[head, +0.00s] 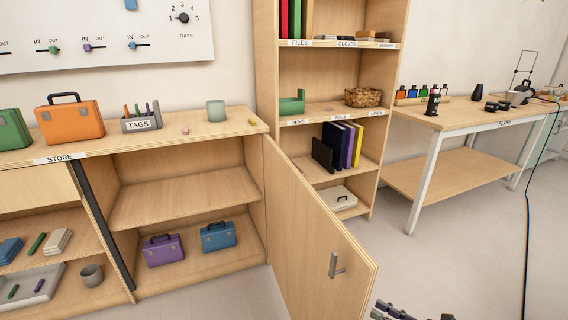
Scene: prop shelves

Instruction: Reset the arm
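My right gripper (408,314) shows only in part at the bottom edge of the head view, right of the open cabinet door (320,240). Its dark linkage is cut off by the frame, so I cannot see whether its fingers are apart, and nothing held shows. My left gripper is not in view.
The wooden cabinet (150,145) at left holds a purple case (163,250) and a blue case (218,236) low inside. A tall shelf (330,107) stands behind the door. A workbench (470,118) is at right. Pale floor (450,260) is clear there, apart from a cable (527,230).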

